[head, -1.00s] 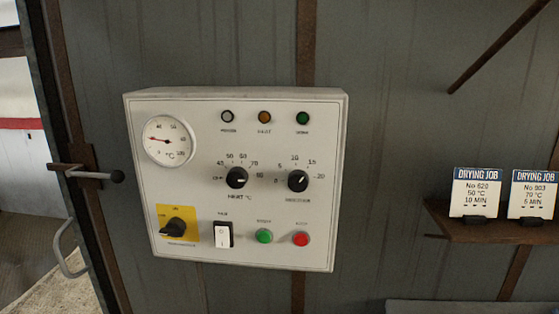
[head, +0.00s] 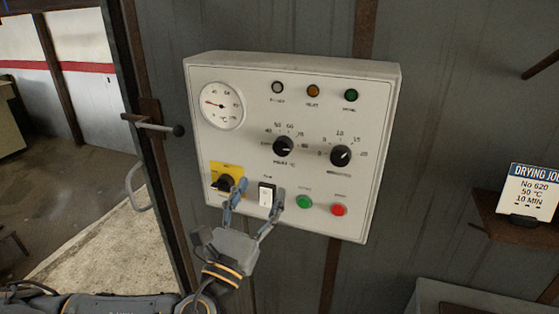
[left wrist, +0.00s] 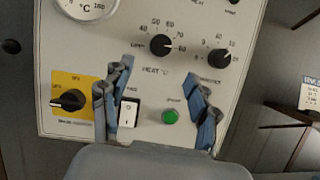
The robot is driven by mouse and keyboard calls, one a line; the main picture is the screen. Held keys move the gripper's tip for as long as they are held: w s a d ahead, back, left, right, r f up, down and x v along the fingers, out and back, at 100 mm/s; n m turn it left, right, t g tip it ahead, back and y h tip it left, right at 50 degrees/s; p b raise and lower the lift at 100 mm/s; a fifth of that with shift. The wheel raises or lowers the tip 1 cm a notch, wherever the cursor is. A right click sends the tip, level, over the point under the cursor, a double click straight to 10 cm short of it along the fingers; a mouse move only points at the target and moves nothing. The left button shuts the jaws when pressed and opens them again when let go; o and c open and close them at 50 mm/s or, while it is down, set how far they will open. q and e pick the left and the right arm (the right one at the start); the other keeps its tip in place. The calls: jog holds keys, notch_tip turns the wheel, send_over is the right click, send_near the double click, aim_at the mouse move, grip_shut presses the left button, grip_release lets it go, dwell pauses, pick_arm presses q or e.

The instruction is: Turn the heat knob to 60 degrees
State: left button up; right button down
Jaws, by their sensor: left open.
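The heat knob (head: 283,147) is a round black knob in the middle of a pale control panel (head: 320,82), with a printed degree scale around it. Its light mark seems to point right, towards the high end of the scale. The knob also shows in the left wrist view (left wrist: 161,45). My left gripper (head: 256,196) is open and empty in front of the lower panel, below the heat knob. In the left wrist view its blue-grey fingers (left wrist: 159,80) stand apart on either side of the white rocker switch, below the knob. My right gripper is not in view.
A second black knob (head: 341,156) is right of the heat knob. A dial gauge (head: 222,106), a selector on a yellow plate (head: 224,184), a white rocker switch (head: 266,196), green (head: 304,202) and red (head: 339,210) buttons share the panel.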

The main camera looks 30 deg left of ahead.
aim_at(280, 151)
pick_arm(q)
jog(key=b+x, duration=0.3)
jog(key=b, duration=0.1)
jog(key=b+x, duration=0.3)
jog(key=shift+w+b, duration=0.35)
jog(key=shift+w, duration=0.1)
jog(key=shift+w+a+r+b, duration=0.1)
jog(key=shift+r+b, duration=0.05)
jog(key=shift+b, duration=0.15)
jog(key=shift+w+a+r+p, duration=0.15)
jog(key=shift+w+r+p, duration=0.45)
jog(key=shift+p, duration=0.15)
jog(key=shift+w+a, duration=0.1)
jog(key=shift+w, duration=0.5)
jog(key=c, duration=1.2)
